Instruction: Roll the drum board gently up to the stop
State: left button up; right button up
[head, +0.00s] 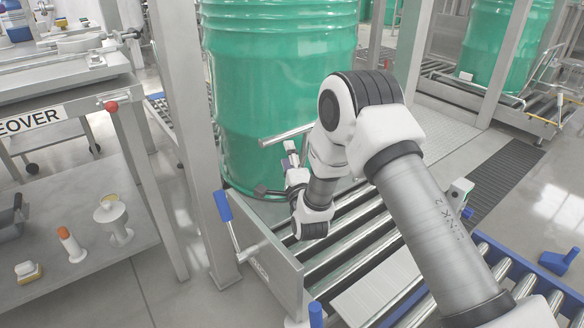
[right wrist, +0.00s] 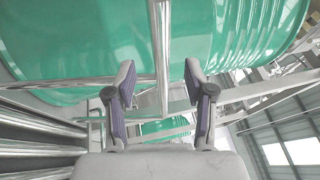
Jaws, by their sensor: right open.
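A metal bar (head: 287,136) crosses in front of the drum. My right gripper (head: 291,160) is low in front of the drum, partly hidden by my own arm. In the right wrist view its fingers (right wrist: 160,95) are open, with a metal bar (right wrist: 161,45) between them; I cannot tell whether they touch it. I cannot identify the stop for certain. My left gripper is out of view.
A grey plate (head: 262,270) with a blue-handled lever (head: 225,210) closes the conveyor's near left side. A steel post (head: 190,120) stands beside the drum. A bench with small tools (head: 70,245) is at left. Another green drum (head: 505,45) stands at the back right.

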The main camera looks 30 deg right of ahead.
jog(key=shift+v, duration=1.9)
jog(key=shift+r, duration=0.1)
